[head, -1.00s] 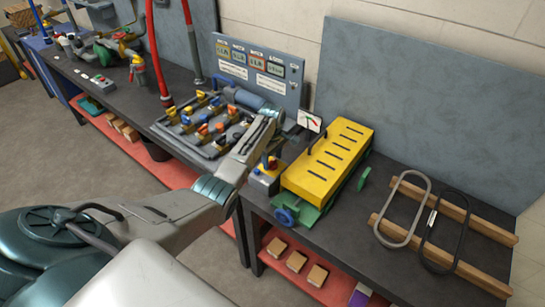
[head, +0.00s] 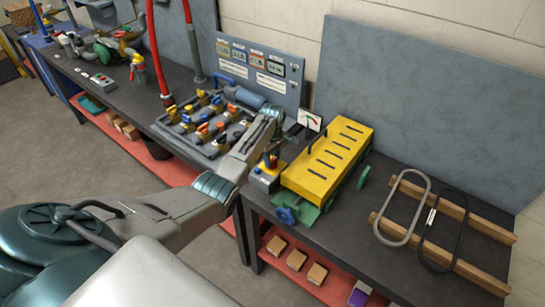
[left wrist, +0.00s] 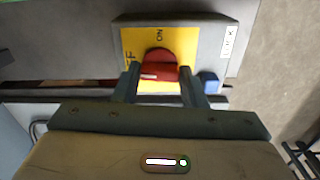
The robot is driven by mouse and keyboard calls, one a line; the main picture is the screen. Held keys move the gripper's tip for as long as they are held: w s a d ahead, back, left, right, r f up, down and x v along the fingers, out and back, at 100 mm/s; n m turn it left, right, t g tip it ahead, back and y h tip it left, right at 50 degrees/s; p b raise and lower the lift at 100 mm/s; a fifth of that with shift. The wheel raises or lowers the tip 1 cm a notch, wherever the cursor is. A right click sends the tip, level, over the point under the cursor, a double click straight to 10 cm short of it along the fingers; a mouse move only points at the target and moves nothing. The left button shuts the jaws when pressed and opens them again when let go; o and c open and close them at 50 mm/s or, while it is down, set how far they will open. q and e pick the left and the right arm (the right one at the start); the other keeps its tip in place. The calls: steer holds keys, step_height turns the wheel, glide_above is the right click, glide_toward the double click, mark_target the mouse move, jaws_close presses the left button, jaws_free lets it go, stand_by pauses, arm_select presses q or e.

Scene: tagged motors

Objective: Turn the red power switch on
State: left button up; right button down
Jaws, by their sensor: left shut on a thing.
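The red power switch (left wrist: 158,62) is a round red knob on a yellow plate (left wrist: 133,45) lettered ON and partly hidden OFF. It sits on a grey box, which in the head view (head: 265,183) stands at the bench edge. My left gripper (left wrist: 159,78) is shut on the red knob, one finger on each side of it. The knob's exact turn is hard to read. My right gripper is not in view.
A yellow slotted cover (head: 335,155) on a green wheeled base stands close to the right of the box. A small dial meter (head: 309,120) is behind. A board of coloured valves (head: 205,125) lies to the left. Two loops (head: 402,208) rest on wooden bars at right.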

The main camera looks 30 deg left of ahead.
arm_select(q)
steer(key=m+p, duration=0.1)
steer(key=m, duration=0.2)
steer(key=shift+r, duration=0.15)
steer(key=m+p, duration=0.1)
steer(key=m, duration=0.3)
steer(key=shift+m+p, duration=0.35)
steer(key=shift+m, duration=0.05)
steer(key=m, duration=0.4)
steer(key=shift+p, duration=0.35)
steer(key=shift+w+m, duration=0.1)
steer(key=shift+m, duration=2.4)
steer(key=o, duration=1)
